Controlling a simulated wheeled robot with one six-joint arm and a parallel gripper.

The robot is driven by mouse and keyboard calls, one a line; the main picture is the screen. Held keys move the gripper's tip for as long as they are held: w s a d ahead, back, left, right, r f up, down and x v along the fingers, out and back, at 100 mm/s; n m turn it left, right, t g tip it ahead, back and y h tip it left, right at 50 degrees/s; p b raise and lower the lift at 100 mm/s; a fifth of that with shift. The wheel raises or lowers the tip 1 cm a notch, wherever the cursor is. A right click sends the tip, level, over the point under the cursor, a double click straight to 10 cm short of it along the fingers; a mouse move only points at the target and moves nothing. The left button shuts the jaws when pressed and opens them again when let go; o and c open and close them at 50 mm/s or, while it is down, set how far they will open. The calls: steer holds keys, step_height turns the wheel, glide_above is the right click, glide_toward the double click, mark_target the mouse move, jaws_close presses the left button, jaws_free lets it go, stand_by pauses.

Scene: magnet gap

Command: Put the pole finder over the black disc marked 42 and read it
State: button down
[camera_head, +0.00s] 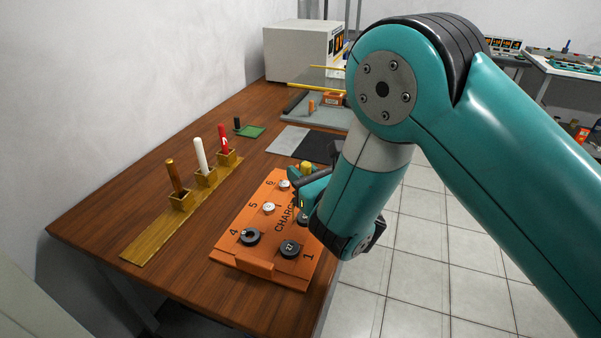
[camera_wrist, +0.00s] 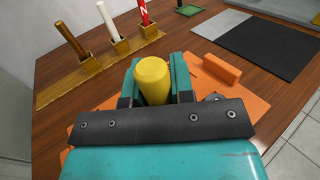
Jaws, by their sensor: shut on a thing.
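My gripper (camera_head: 308,186) is shut on a yellow cylinder (camera_wrist: 153,80), which I take to be the pole finder. Its yellow top also shows in the head view (camera_head: 306,167). It is over the far right part of the orange board (camera_head: 262,266); its lower end is hidden, so I cannot tell if it touches anything. On the board are a black disc (camera_head: 250,237) near the 4, and a black disc (camera_head: 290,248) near the 1 with a small unreadable mark. A dark disc (camera_head: 303,218) is partly covered by my arm. I cannot make out 42 on any disc.
White discs (camera_head: 268,208) also sit on the board. Left of it, a brass rack (camera_head: 150,245) holds brown, white and red upright rods. Behind are a grey and black mat (camera_head: 318,146), a green tray (camera_head: 250,131) and a grey instrument box (camera_head: 297,52).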

steer(key=shift+f, duration=0.2)
stand_by(0.4)
steer(key=c, duration=0.9)
jaws_free()
steer(key=shift+s+b, duration=0.1)
steer(key=shift+b, duration=0.25)
